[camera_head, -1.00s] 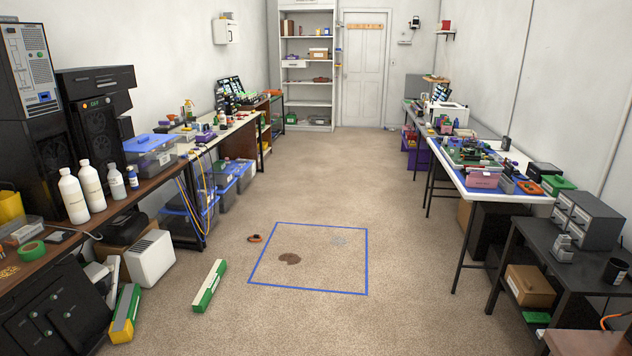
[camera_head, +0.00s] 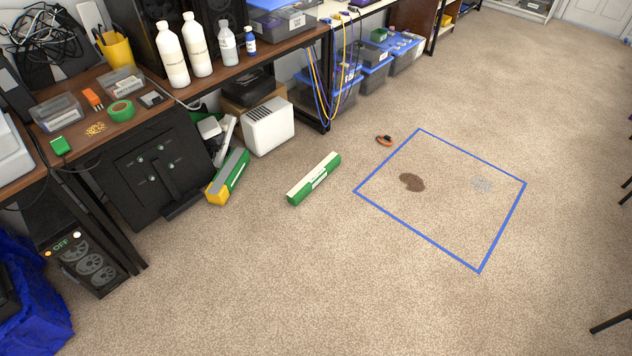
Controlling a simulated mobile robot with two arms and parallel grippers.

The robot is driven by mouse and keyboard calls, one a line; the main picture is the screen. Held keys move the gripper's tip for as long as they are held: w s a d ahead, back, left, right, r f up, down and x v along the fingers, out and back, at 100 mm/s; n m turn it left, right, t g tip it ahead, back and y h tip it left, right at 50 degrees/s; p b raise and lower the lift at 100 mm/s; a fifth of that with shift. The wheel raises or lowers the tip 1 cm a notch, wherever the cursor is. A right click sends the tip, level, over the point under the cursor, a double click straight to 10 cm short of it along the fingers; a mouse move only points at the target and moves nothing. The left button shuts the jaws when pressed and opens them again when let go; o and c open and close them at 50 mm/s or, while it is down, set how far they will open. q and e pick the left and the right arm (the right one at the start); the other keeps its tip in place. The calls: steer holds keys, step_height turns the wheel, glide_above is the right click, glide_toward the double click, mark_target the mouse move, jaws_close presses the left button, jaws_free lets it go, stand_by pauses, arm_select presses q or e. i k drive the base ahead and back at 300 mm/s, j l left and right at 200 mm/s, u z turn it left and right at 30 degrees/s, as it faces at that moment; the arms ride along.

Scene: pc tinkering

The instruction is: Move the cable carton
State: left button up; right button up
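No carton in view is clearly marked as the cable carton. A long green and white box (camera_head: 314,178) lies on the carpet, left of the blue taped square (camera_head: 429,236). A second long box (camera_head: 229,177), green and grey with a yellow end, lies further left beside the desk's underside. A brown cardboard box (camera_head: 236,110) is under the desk, partly hidden behind a white unit (camera_head: 268,127). Neither of my grippers is in view.
The taped square holds a brown stain (camera_head: 411,182) and a pale patch (camera_head: 482,184). An orange and black item (camera_head: 384,140) lies just outside it. A black panel (camera_head: 155,172) and a PC case (camera_head: 93,262) stand under the desk. The foreground carpet is clear.

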mark_target(298, 192)
steer(key=i+l+u, duration=0.1)
steer(key=l, duration=0.25)
steer(key=i+l+u, duration=0.15)
steer(key=i, duration=0.3)
steer(key=i+l+u, duration=0.15)
steer(key=i, duration=0.35)
steer(key=i+l+u, duration=0.1)
steer(key=i+l, duration=0.15)
steer(key=i, duration=0.2)
